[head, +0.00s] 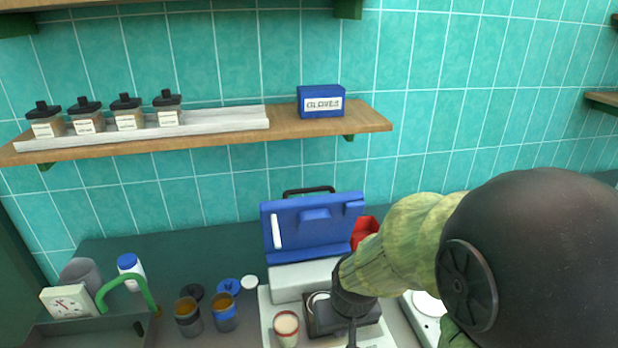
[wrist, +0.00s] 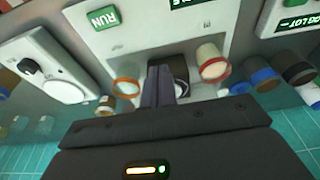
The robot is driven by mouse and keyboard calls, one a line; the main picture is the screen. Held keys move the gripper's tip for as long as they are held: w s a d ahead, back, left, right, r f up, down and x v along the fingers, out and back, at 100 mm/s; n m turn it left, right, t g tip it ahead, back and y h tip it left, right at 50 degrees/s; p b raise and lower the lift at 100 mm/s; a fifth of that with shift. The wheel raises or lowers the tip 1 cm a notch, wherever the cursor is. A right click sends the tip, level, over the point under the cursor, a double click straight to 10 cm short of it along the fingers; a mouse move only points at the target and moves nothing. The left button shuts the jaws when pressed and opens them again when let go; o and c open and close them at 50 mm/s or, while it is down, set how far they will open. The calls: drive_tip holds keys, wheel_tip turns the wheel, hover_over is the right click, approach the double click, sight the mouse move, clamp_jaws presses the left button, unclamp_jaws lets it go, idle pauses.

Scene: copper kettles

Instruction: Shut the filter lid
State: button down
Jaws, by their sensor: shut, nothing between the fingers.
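A blue lid panel (head: 312,228) stands raised at the back of a white machine (head: 300,282), with a black handle at its top and a white strip on its left. It looks like the filter lid and is open. My gripper (head: 352,338) is low over the front of the machine, in front of the lid and apart from it. In the wrist view my gripper (wrist: 160,82) has its fingers together and empty, pointing at the machine (wrist: 140,52). A dark round part (wrist: 180,82) lies behind the fingertips, partly hidden. The lid is not clearly visible in the wrist view.
A cup (head: 286,328) stands at the machine's front left. A red object (head: 364,232) is right of the lid. A wooden shelf (head: 360,118) hangs above.

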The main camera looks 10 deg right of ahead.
drive_tip(key=w+r+t+p, duration=0.2)
drive_tip(key=w+r+p, duration=0.8)
drive_tip(key=w+r, duration=1.5)
drive_tip(key=shift+w+t+p, duration=0.4)
drive_tip(key=p+x, duration=0.2)
drive_tip(key=x, duration=0.8)
drive_tip(key=shift+p, duration=0.4)
drive_tip(key=shift+s+d+b, duration=0.1)
drive_tip(key=shift+s+b, duration=0.2)
drive_tip(key=shift+b, duration=0.55)
